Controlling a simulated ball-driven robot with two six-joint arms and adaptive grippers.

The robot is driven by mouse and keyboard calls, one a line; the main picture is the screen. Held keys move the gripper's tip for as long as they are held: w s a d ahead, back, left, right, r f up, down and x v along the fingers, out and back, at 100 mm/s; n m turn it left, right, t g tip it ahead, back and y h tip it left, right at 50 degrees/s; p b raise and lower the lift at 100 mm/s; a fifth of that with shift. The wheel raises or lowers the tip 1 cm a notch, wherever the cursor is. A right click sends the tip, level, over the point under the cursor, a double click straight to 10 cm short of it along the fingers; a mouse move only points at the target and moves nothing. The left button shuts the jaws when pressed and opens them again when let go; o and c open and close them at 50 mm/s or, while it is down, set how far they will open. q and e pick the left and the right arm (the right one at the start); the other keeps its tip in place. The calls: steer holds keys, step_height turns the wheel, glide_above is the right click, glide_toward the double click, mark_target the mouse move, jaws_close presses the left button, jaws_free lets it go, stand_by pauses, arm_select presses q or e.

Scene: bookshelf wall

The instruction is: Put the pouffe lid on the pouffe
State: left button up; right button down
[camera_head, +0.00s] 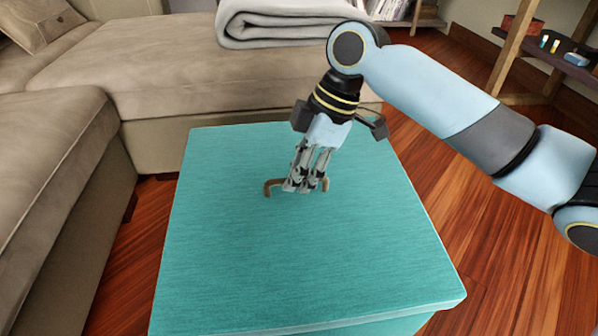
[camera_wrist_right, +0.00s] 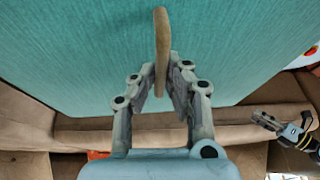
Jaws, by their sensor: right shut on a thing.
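The teal pouffe lid (camera_head: 300,250) is a large flat square with a brown arched handle (camera_head: 270,186) at its middle. My right gripper (camera_head: 305,185) reaches down from the upper right and is shut on the handle. The right wrist view shows the handle (camera_wrist_right: 161,45) between its fingers (camera_wrist_right: 161,80). The pouffe body (camera_head: 395,326) shows as a teal strip under the lid's front right edge. The lid hides the rest, and I cannot tell whether lid and body touch. My left gripper (camera_wrist_right: 268,121) appears small in the right wrist view, its jaw state unclear.
A beige sofa (camera_head: 50,190) runs along the left and back, close to the pouffe, with a folded grey blanket (camera_head: 285,25) on it. A wooden shelf (camera_head: 515,50) stands at the back right. Bare wooden floor (camera_head: 480,230) lies to the right.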

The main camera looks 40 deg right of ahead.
steer(key=shift+f, duration=0.2)
steer(key=shift+f+b, duration=0.35)
steer(key=shift+f, duration=0.3)
stand_by(0.3)
steer(key=c, duration=1.3)
jaws_free()
steer(key=shift+c, duration=0.2)
steer(key=shift+f, duration=0.1)
steer(key=v, duration=1.2)
